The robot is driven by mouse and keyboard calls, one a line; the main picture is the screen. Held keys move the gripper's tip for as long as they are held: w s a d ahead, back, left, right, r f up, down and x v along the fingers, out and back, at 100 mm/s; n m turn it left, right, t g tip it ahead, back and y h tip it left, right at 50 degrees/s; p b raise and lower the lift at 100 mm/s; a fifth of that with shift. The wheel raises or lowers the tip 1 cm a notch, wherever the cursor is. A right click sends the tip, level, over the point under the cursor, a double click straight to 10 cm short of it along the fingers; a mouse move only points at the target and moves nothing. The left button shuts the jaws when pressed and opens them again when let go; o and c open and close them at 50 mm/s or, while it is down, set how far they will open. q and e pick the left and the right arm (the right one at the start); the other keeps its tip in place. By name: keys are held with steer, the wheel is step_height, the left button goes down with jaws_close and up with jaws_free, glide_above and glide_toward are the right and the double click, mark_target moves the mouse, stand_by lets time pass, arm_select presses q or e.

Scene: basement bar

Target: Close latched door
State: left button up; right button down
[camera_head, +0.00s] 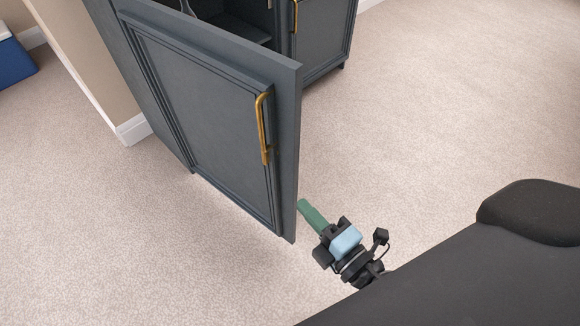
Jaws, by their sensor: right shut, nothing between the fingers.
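A dark blue-grey cabinet door (205,110) stands open, swung out from its cabinet toward me. A brass latch handle (263,128) runs upright near its free edge. My right gripper (305,206), with green fingers, is shut and empty. In the picture it is just to the right of the door's lower free corner, with a small gap between them. My left gripper is not in view.
The cabinet's dark interior (228,22) shows behind the door's top edge. A closed door panel (322,38) is at its right. A beige wall end (95,55) and a blue box (14,62) are at left. Carpet (440,110) is clear on the right.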

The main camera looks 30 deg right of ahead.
mark_target(291, 165)
steer(key=shift+w+d+p, duration=0.25)
steer(key=shift+w+p, duration=0.4)
steer(key=shift+w, duration=1.2)
steer(key=shift+w+d+p, duration=0.25)
steer(key=shift+w+p, duration=0.35)
steer(key=shift+w, duration=1.3)
steer(key=shift+w+d+p, duration=0.25)
steer(key=shift+w+p, duration=0.4)
steer(key=shift+w, duration=1.2)
